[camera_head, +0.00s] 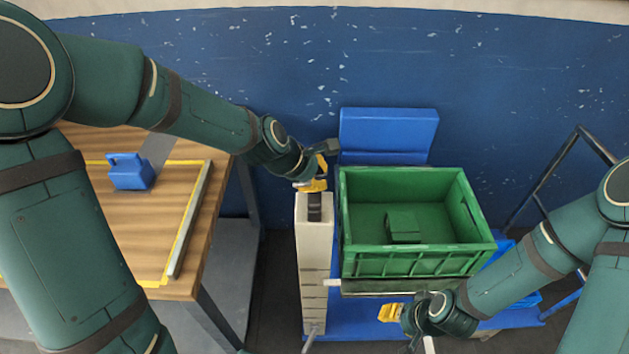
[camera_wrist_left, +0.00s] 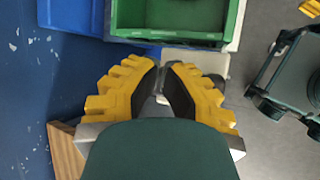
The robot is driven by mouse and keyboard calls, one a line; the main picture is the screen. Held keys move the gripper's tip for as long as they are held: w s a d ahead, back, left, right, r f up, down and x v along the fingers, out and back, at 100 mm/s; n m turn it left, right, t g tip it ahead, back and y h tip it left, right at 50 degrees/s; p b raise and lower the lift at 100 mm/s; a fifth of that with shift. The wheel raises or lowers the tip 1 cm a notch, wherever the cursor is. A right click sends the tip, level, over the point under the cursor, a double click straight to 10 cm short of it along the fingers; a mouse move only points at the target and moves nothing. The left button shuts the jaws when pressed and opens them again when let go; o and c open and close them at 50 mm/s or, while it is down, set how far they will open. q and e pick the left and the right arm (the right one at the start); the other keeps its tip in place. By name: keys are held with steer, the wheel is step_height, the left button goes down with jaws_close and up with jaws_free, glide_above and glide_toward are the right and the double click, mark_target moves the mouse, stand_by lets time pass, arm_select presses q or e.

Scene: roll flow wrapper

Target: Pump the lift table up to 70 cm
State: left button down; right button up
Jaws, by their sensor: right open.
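The lift table (camera_head: 355,318) shows as blue parts below and beside a green crate (camera_head: 405,265). A pale, segmented column (camera_head: 314,250) stands upright at the crate's left side. My left gripper (camera_head: 314,186) is over the top of this column, with a dark part just below its fingers. In the left wrist view its yellow fingers (camera_wrist_left: 163,66) lean close together; whether something is held between them is unclear. My right gripper (camera_head: 392,313) is open, low in front of the crate. A pale rod (camera_head: 430,345) shows below it, partly hidden by my arm.
The green crate holds a green block (camera_head: 403,227). A blue box-like part (camera_head: 388,131) stands behind it, before the blue wall. A wooden table (camera_head: 195,240) with a blue object (camera_head: 131,171) is at left. A dark frame (camera_head: 545,180) stands at right.

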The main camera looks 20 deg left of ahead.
arm_select(q)
steer(key=shift+f+b, duration=0.6)
steer(key=shift+f, duration=0.2)
stand_by(0.6)
steer(key=shift+r, duration=0.1)
steer(key=shift+r+p, duration=2.65)
steer(key=shift+r, duration=0.05)
step_height(320, 180, up, 5)
steer(key=p, duration=0.5)
